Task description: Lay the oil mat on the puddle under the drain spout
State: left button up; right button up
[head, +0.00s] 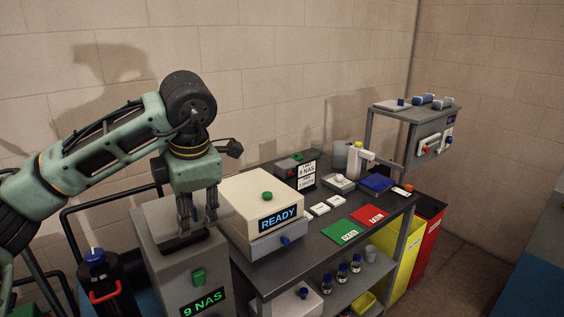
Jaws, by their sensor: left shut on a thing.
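My left gripper (198,222) points down over the top of a grey cabinet (157,257) with a green "9 NAS" display. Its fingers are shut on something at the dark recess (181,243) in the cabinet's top. What they hold is too small and dark to make out. I cannot pick out the oil mat, the puddle or the drain spout with certainty. My right gripper is not in view.
A cream machine reading "READY" (262,203) stands close right of the gripper on a grey bench (294,262). Green (339,231) and red (369,215) mats lie on the bench. Yellow (399,250) and red (428,235) bins stand at its right end. A dark canister (96,270) stands left.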

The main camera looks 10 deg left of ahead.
pick_arm(q)
jog(key=s+d+f+m+h, duration=0.2)
jog(key=f+m, duration=0.3)
jog(key=m, duration=0.3)
jog(key=s+d+f+m+g+h+b, duration=0.1)
jog(key=s+d+f+m, duration=0.3)
jog(key=m, duration=0.5)
jog(key=s+d+f+m+h+b, duration=0.1)
jog(key=s+d+f+m+h, duration=0.2)
jog(key=m, duration=0.6)
notch_tip(320, 180, down, 3)
jog(key=shift+s+r+g, duration=0.15)
jog(key=shift+s+g, duration=0.25)
jog(key=shift+s, duration=0.6)
jog(key=shift+s+d+m, duration=0.2)
jog(key=shift+s+m, duration=0.1)
jog(key=shift+m, duration=0.5)
jog(key=shift+c, duration=0.2)
